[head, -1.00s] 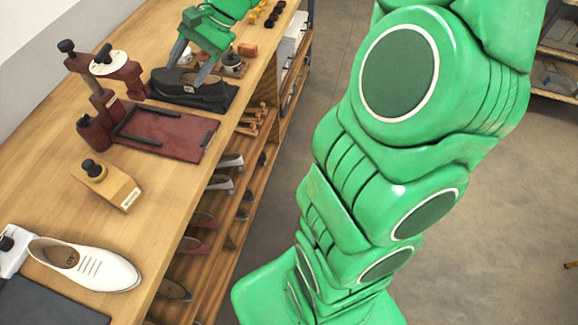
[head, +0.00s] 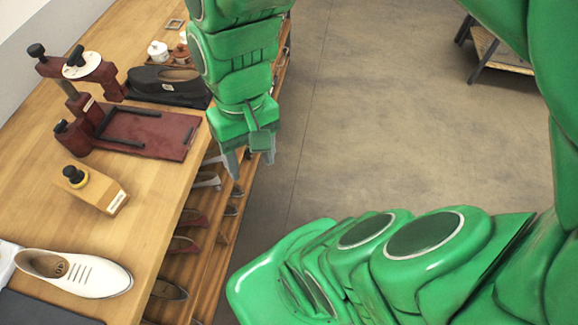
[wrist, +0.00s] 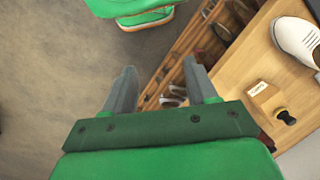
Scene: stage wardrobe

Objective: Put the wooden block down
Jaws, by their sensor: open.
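The wooden block (head: 103,193) lies on the bench top, with a black knob on a yellow collar at its far end and a pale label at its near end. It also shows at the right of the wrist view (wrist: 262,98). My gripper (head: 250,160) is open and empty, pointing down beside the bench's right edge, to the right of the block and apart from it. In the wrist view my gripper (wrist: 162,82) has nothing between its fingers.
A dark red press (head: 150,128) stands behind the block, and a black shoe (head: 165,80) on a dark mat is beyond it. A white shoe (head: 75,275) is in front. Shelves of shoes (head: 190,240) run under the bench edge. Open floor (head: 400,130) lies to the right.

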